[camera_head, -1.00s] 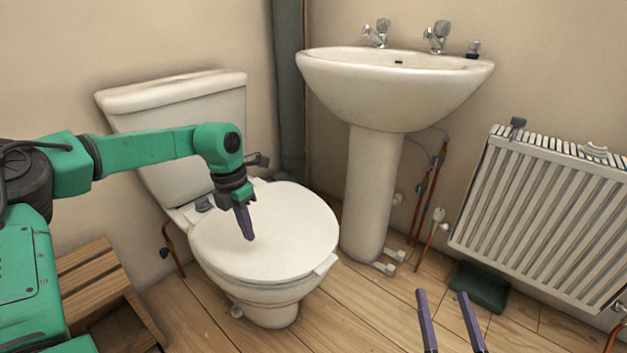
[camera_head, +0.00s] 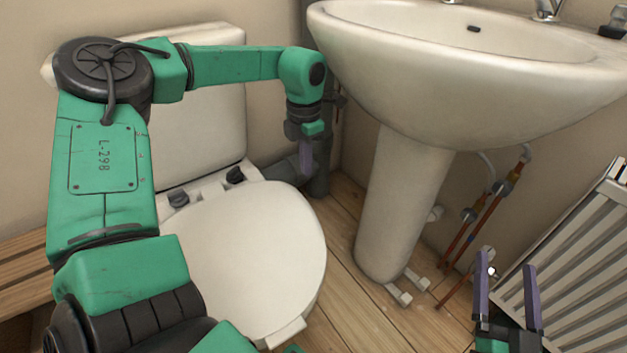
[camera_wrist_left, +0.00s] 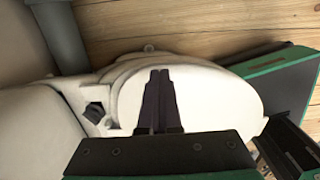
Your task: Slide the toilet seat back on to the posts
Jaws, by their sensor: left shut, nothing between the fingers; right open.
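The white toilet seat with its lid down (camera_head: 255,255) lies on the toilet bowl; it also shows in the left wrist view (camera_wrist_left: 215,95). Two dark hinge posts, one at left (camera_head: 179,198) and one at right (camera_head: 236,175), stand at the back of the bowl, just behind the seat's rear edge. One dark post (camera_wrist_left: 94,112) shows in the left wrist view. My left gripper (camera_head: 306,177) is shut and empty, at the seat's back right in the picture, near the grey pipe. My right gripper (camera_head: 506,265) is open and empty at the lower right, away from the seat.
The white basin (camera_head: 450,75) on its pedestal (camera_head: 395,210) stands right of the toilet. A radiator (camera_head: 575,280) is at far right, behind my right gripper. The cistern (camera_head: 205,125) backs the bowl. Wooden steps (camera_head: 22,268) are at left. Floor (camera_head: 345,270) shows between toilet and pedestal.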

